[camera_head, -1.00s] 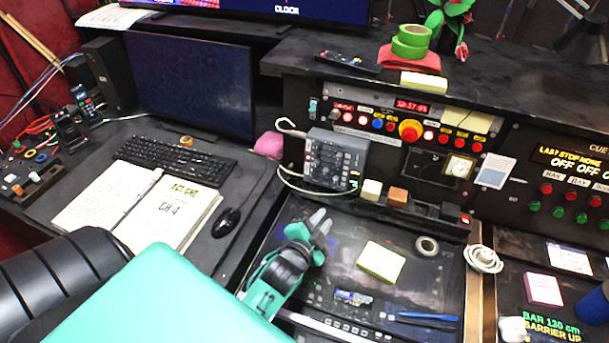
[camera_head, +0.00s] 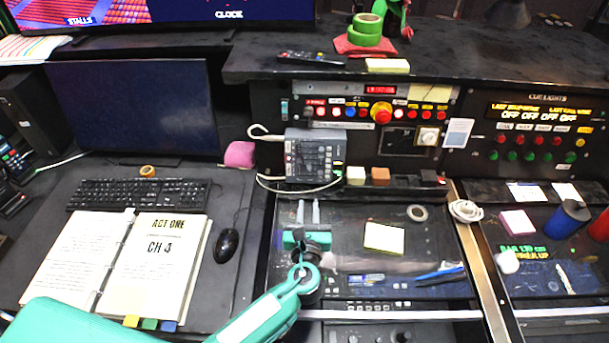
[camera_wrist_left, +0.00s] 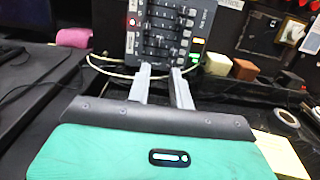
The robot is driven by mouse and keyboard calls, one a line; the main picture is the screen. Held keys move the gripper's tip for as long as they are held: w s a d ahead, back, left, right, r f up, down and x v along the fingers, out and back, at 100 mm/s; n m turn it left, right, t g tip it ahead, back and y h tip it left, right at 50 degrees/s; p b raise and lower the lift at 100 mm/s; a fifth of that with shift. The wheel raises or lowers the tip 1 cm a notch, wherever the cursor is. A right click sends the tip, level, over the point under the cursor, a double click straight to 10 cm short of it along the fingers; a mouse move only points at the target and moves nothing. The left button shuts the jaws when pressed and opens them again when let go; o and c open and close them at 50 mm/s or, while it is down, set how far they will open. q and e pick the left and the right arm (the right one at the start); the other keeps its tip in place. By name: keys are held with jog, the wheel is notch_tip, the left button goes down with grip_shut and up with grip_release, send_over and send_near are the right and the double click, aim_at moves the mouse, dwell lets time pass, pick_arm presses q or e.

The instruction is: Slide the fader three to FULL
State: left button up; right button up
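The grey fader box (camera_head: 313,158) leans against the front of the console, with rows of small sliders on its face. It also shows at the top of the left wrist view (camera_wrist_left: 165,35); which slider is fader three cannot be told. My left gripper (camera_head: 308,208) is below the box, fingers pointing up toward it. In the left wrist view its two grey fingers (camera_wrist_left: 161,72) are apart with nothing between them, their tips near the lower edge of the box. Contact cannot be judged. My right gripper is in neither view.
A white cable (camera_head: 270,180) loops around the box. A cream block (camera_head: 356,175) and an orange block (camera_head: 380,176) stand to its right. A yellow note pad (camera_head: 384,237) and a tape roll (camera_head: 417,212) lie on the desk panel. A pink object (camera_head: 239,154) sits left.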

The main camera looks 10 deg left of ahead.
aim_at(309, 169)
pick_arm(q)
jog(key=shift+w+a+p, duration=0.4)
jog(key=shift+w, duration=1.5)
jog(key=shift+w+a+p, duration=0.4)
jog(key=shift+w+a, duration=0.05)
jog(key=shift+w, duration=1.5)
jog(key=shift+w+a+p, duration=0.4)
jog(key=shift+w, duration=1.5)
grip_shut()
